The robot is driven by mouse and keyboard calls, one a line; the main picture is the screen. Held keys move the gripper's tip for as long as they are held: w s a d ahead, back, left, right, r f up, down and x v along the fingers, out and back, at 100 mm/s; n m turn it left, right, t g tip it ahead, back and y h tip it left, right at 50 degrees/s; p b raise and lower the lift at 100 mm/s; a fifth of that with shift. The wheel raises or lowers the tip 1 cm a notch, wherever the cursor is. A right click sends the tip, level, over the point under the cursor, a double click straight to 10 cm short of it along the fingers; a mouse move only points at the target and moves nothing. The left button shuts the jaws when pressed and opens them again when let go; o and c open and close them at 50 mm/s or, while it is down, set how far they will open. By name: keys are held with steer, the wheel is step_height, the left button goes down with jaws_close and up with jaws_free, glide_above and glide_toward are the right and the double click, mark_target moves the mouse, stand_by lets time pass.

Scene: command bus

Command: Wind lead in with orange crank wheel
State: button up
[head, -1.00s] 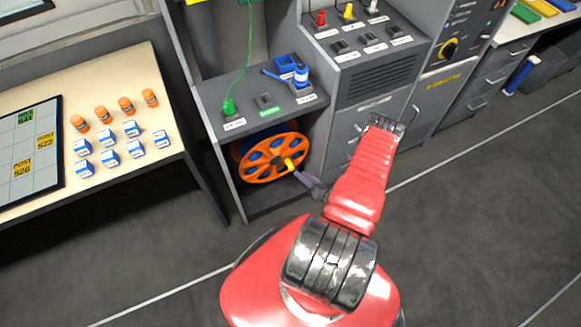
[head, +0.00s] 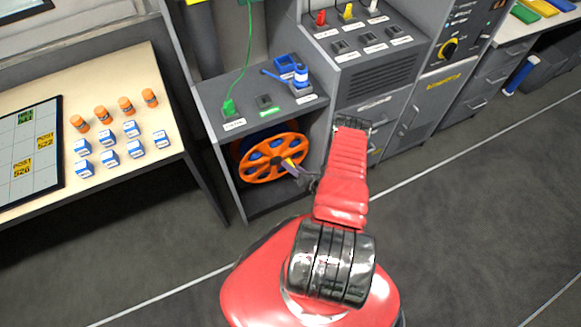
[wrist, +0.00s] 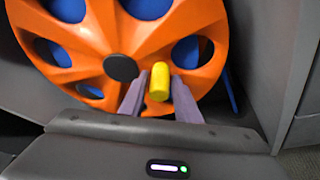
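The orange crank wheel (head: 258,174) stands upright in the open bay under the grey counter. It has round holes, a dark hub (wrist: 121,68) and a yellow handle (wrist: 158,82) to the right of the hub. Blue shows behind the wheel, but I cannot tell whether it is the lead. My gripper (wrist: 158,85) has its two grey fingers apart, one on each side of the yellow handle. The fingers look very close to the handle; contact is not clear. In the head view my gripper (head: 297,168) reaches the handle from the right and partly covers it.
The bay's grey side wall (wrist: 285,65) is close on the right. The counter (head: 235,95) above holds a green plug (head: 228,107) with a green cord. A table (head: 125,75) with blue boxes and orange cylinders stands left. The floor at right is clear.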

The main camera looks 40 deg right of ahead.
jaws_close()
stand_by(0.3)
steer(key=shift+w+a+f, duration=0.1)
steer(key=shift+a, duration=0.1)
